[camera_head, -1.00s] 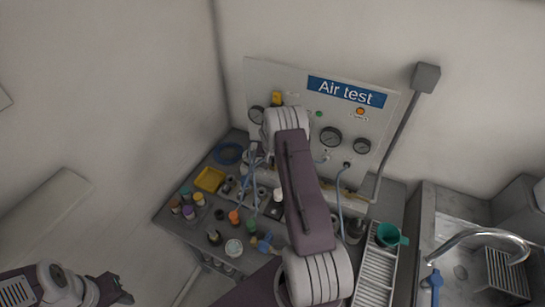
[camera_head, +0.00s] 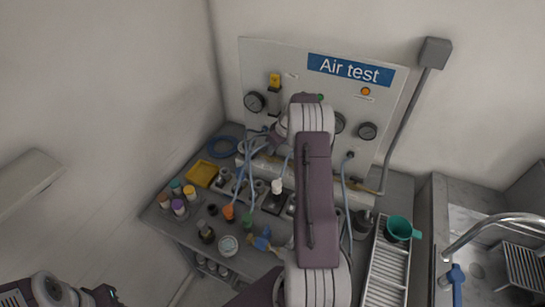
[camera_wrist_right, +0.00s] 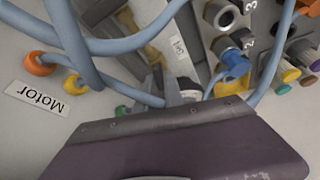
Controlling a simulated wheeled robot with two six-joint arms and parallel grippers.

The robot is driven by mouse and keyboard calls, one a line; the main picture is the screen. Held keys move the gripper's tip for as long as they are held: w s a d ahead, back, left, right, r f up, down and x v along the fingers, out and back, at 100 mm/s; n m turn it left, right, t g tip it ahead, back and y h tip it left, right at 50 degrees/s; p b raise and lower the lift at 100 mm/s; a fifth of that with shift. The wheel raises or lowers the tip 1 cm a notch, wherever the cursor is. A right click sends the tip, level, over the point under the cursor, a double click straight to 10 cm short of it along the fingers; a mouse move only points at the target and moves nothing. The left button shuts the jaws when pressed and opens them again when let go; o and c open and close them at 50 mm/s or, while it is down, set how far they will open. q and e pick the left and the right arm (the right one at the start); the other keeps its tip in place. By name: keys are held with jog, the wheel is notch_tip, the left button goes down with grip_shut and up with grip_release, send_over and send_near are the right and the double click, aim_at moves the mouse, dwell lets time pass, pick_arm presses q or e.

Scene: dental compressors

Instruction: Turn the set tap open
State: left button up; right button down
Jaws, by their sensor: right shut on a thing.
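My right arm reaches over the bench to the foot of the "Air test" panel (camera_head: 268,62). Its gripper (camera_head: 274,143) is mostly hidden behind my own wrist in the head view. In the right wrist view the purple gripper body fills the bottom, and the gripper (camera_wrist_right: 183,98) is shut on a small grey part, probably the set tap (camera_wrist_right: 183,86). A small white label (camera_wrist_right: 180,47), sideways and hard to read, sits just above it. How far the tap is turned cannot be told. My left gripper (camera_head: 104,297) is at the bottom left, far from the panel, partly cut off.
Blue hoses (camera_wrist_right: 140,38) loop close around the right gripper. A "Motor" label (camera_wrist_right: 35,100) lies at left. The bench holds a yellow tray (camera_head: 202,174), several small capped bottles (camera_head: 178,206), a drain rack (camera_head: 388,268) and a green cup (camera_head: 399,229). A sink (camera_head: 470,268) stands at right.

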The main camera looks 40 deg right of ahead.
jog(key=shift+d+n+g+y+b, duration=0.15)
jog(key=shift+n+g+y+b, duration=0.35)
jog(key=shift+n, duration=1)
jog(key=c, duration=1.4)
grip_release()
jog(key=shift+c, duration=0.2)
jog(key=v, duration=0.9)
jog(key=shift+d+f, duration=0.1)
